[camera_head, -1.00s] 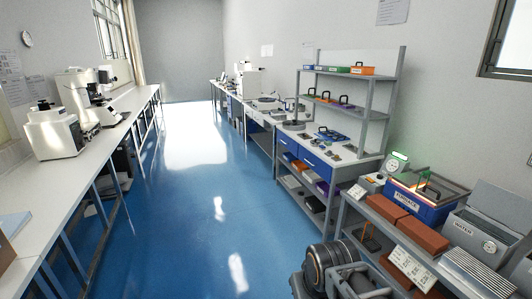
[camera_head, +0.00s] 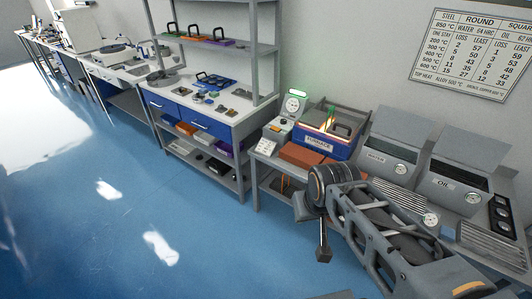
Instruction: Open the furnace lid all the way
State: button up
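The blue furnace (camera_head: 318,143), labelled FURNACE, stands on the bench at the right wall, beyond my arm. Its lid (camera_head: 343,118) is at the top, with a dark frame and a dark handle; its exact angle is too small to tell. Orange and glowing shapes show at the furnace top. My gripper (camera_head: 323,253) appears to be the dark end hanging below the arm's round black joint, in front of the bench and apart from the furnace. Its fingers are too small to tell open from shut.
Brick-red blocks (camera_head: 300,155) lie in front of the furnace. A dial instrument (camera_head: 294,104) stands at its left. The water tank (camera_head: 387,150) and oil tank (camera_head: 452,180), with raised lids, stand at its right. Blue floor (camera_head: 120,220) is clear at left.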

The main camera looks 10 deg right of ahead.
aim_at(341, 129)
jog(key=u, duration=0.15)
jog(key=k, duration=0.4)
jog(key=z, duration=0.8)
jog(key=i, duration=1.95)
jog(key=u, duration=0.75)
